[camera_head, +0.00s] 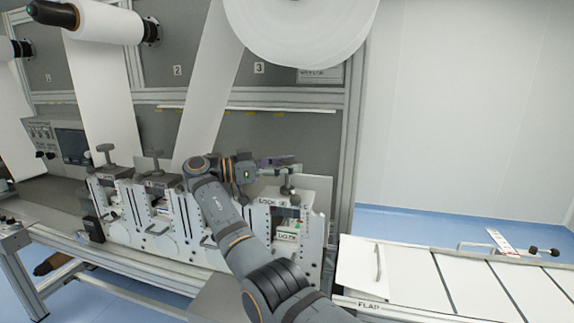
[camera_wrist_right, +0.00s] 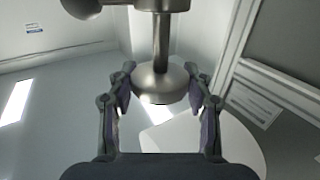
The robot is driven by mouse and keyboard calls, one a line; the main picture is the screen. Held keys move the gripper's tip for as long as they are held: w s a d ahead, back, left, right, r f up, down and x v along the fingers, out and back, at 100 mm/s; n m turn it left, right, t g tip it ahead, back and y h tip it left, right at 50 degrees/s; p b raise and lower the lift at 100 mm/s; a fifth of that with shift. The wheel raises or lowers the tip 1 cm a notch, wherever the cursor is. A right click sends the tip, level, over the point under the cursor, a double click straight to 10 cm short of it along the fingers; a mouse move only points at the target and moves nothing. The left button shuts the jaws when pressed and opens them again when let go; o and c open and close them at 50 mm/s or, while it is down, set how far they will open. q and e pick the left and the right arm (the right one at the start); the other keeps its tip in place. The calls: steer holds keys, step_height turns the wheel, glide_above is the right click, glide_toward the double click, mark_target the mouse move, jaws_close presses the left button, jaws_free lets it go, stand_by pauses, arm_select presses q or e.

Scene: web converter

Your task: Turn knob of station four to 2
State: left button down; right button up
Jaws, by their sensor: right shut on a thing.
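The station four unit (camera_head: 287,228) is the rightmost white block in the row, with a "LOCK" label on top. Its grey knob (camera_head: 287,188) shows just under my right gripper (camera_head: 285,165), which partly covers it. In the right wrist view, the metal knob (camera_wrist_right: 160,88) has a round end on a thin stem and sits between the two fingers of my right gripper (camera_wrist_right: 160,75). The fingers are shut on it, one on each side. The knob's setting numbers are too small to read. My left gripper is not in view.
Other stations with grey knobs (camera_head: 105,149) stand to the left. A large white roll (camera_head: 300,25) hangs above, with a white web (camera_head: 208,95) running down behind my arm. A white conveyor (camera_head: 410,275) marked "FLAP" lies at the right. The blue floor beyond it is clear.

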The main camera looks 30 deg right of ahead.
mark_target(288, 163)
stand_by(0.3)
steer(key=o, duration=1.2)
step_height(288, 163, up, 10)
steer(key=shift+r, duration=0.1)
steer(key=shift+c, duration=0.2)
